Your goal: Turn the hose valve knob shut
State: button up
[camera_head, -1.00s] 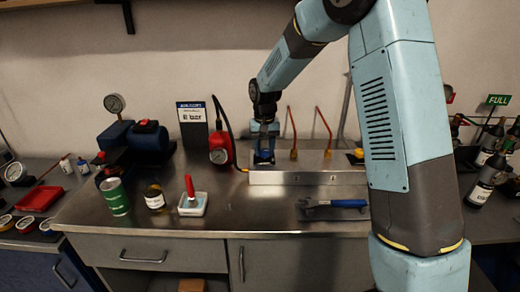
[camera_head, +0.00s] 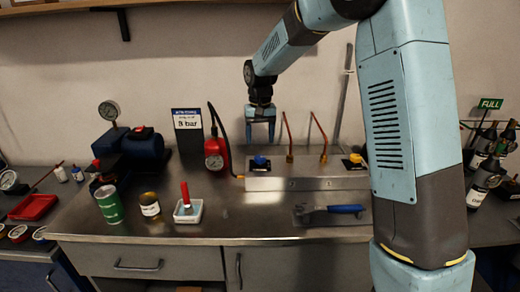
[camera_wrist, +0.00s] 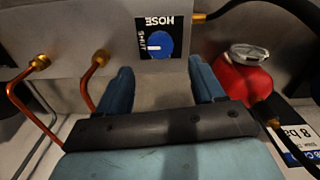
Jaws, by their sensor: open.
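The hose valve knob (camera_head: 261,162) is blue and sits on a metal block (camera_head: 300,184) on the bench. In the wrist view the knob (camera_wrist: 157,43) is round, on a black plate marked HOSE and SHUT, and its white mark points left, toward the word SHUT. My gripper (camera_head: 261,128) is open and empty, apart from the knob and above it in the head view. In the wrist view its two blue fingers (camera_wrist: 162,85) are spread on either side below the knob.
A blue-handled tool (camera_head: 335,212) lies in front. A red-handled item (camera_head: 187,208) is at left.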

notch_tip(320, 180, up, 6)
jog(key=shift+r, duration=0.25)
jog(key=s+d+r+t, duration=0.1)
jog(key=s+d+r, duration=0.45)
jog(key=s, duration=0.25)
jog(key=s+d+r+t, duration=0.2)
jog(key=s+d+r, duration=0.2)
jog(key=s+d, duration=0.3)
jog(key=s+d+f+t, duration=0.1)
jog(key=s+d, duration=0.2)
jog(key=s, duration=0.7)
jog(key=s+d+f+m+t, duration=0.1)
jog(key=s+d, duration=0.3)
jog(key=s, duration=0.5)
jog(key=shift+s+f+t, duration=0.2)
jog(key=shift+s+t, duration=0.1)
jog(key=shift+s, duration=0.05)
